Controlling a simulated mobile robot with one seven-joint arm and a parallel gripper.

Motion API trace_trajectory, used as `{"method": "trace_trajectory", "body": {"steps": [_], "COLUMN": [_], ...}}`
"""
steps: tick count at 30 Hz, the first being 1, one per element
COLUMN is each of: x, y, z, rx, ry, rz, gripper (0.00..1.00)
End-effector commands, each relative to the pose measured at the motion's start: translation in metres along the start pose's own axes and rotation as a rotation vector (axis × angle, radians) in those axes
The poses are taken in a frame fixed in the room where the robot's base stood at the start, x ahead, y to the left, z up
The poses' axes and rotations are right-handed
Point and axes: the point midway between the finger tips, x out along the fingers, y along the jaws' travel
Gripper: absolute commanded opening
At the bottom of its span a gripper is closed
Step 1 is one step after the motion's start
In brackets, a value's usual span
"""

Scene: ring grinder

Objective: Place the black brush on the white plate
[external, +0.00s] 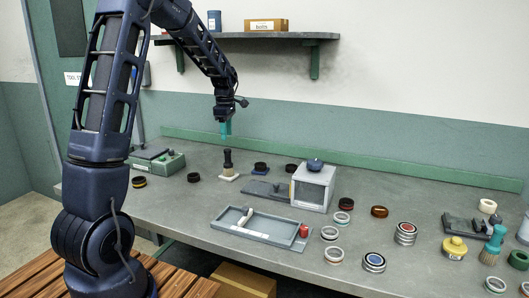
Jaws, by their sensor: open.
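The black brush (228,159) stands upright at the back left of the bench, dark handle up and pale bristles down. The white plate (233,178) is a small flat square directly under it, and the brush appears to rest on it. My gripper (225,136) has teal fingers and hangs pointing down just above the brush's handle. It is open with nothing seen in it. A small gap shows between the fingertips and the handle top, though the fingers are small in this view.
A grey box machine (313,187) stands right of the brush. A grey tray (262,236) lies in front. Several rings and tins, a yellow pot (454,248) and a teal brush (493,246) spread rightward. A green case (157,162) is at left. A shelf (250,36) hangs above.

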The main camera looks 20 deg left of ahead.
Motion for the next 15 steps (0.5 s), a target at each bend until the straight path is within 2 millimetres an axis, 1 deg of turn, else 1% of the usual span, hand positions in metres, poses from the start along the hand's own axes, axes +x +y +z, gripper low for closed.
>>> {"method": "trace_trajectory", "body": {"steps": [1,4,10,13,15], "x": [-0.008,-0.021,-0.035,-0.044,-0.055], "y": [0.0,0.0,-0.001,-0.009,-0.02], "z": [0.0,0.0,0.0,-0.001,-0.001], "rx": [0.0,0.0,0.005,0.038,0.087], "ry": [0.0,0.0,-0.001,-0.004,-0.007], "rz": [0.002,0.001,0.001,0.01,0.022], "gripper": [0.46,0.46,0.46,0.46,0.46]}}
